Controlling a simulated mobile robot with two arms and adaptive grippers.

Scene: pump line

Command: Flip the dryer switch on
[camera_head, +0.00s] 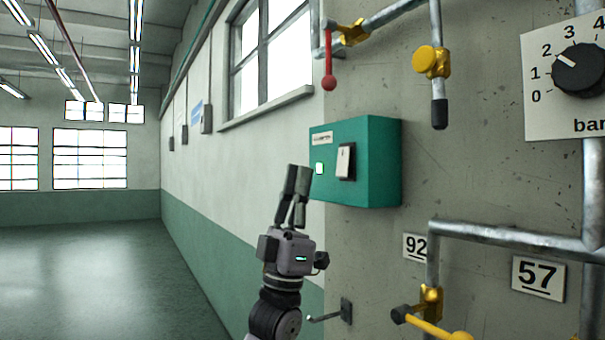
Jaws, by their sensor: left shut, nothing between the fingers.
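A teal box (378,160) is fixed to the wall in the middle of the camera_head view. Its front has a small label too small to read, a lit pale-green square lamp (320,168) and a light rocker switch (344,161) in a dark frame. Which way the rocker is tipped is hard to tell. My left gripper (298,180) points upward, shut and empty, just left of the box and below the lamp. A gap in the picture lies between its fingertips and the switch. My right gripper is not in view.
A red-knobbed lever (329,80) and a yellow valve (431,61) hang above the box. A dial plate (566,78) is at upper right. Pipes with a yellow-handled valve (432,325) run at lower right. A small wall lever (345,311) sits below. The floor at left is clear.

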